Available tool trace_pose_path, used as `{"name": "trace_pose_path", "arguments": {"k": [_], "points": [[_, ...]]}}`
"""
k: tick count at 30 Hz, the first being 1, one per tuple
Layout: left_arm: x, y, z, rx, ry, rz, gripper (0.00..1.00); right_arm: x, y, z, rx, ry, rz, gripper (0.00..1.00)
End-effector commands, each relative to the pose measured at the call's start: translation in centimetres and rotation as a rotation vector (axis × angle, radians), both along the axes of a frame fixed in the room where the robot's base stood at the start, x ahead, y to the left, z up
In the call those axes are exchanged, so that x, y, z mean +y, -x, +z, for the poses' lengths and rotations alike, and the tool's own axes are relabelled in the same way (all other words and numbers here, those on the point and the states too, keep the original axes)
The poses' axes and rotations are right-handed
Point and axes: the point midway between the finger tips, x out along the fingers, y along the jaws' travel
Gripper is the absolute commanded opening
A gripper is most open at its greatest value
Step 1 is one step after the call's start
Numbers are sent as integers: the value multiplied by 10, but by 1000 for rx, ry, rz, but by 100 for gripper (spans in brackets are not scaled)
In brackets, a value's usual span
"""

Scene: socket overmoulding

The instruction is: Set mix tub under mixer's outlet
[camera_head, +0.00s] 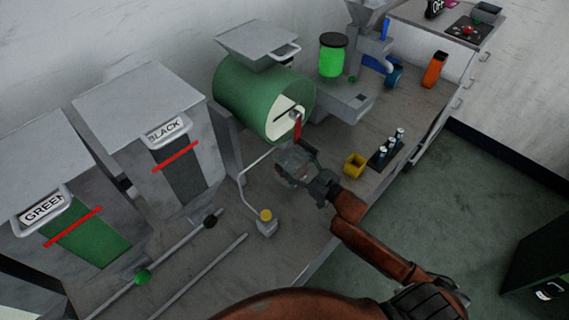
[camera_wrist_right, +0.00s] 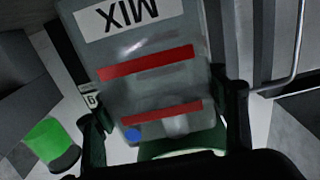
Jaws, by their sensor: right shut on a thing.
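The mix tub (camera_head: 291,166) is a clear grey container, in front of and below the mouth of the green drum mixer (camera_head: 240,95) in the head view. My right gripper (camera_head: 311,174) is shut on the tub. In the right wrist view the tub (camera_wrist_right: 160,92) fills the middle, with a MIX label upside down, two red bands and a blue spot. My right gripper's dark fingers (camera_wrist_right: 168,128) lie on either side of it. Whether the tub touches the bench is hard to tell. A red piece (camera_head: 297,130) hangs at the mixer's mouth. My left gripper is not in view.
A bent rod on a base with a yellow button (camera_head: 266,215) stands left of the tub. A yellow cup (camera_head: 354,165) and a black vial rack (camera_head: 379,157) stand right of it. BLACK (camera_head: 146,100) and GREEN bins line the left. A green jar (camera_head: 332,59) stands behind.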

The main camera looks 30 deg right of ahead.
Motion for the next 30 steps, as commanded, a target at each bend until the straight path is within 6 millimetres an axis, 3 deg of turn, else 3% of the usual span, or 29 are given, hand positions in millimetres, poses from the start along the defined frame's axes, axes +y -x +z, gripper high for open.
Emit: {"name": "trace_pose_path", "arguments": {"k": [3, 6, 10, 16, 27, 28, 30], "points": [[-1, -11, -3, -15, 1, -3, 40, 6, -19, 0, -1, 1, 0, 41], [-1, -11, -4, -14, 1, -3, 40, 9, -26, 0, -1, 0, 1, 41], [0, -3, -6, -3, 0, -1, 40, 10, -27, -8, 2, 0, -1, 41], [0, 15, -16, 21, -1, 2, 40, 9, -27, -35, 3, -1, -1, 41], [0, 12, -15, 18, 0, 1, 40, 10, -26, -38, 0, -1, 0, 41], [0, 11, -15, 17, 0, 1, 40, 10, -26, -38, 0, -1, 0, 67], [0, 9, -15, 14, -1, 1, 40, 10, -26, -38, 0, 0, 0, 71]]}}
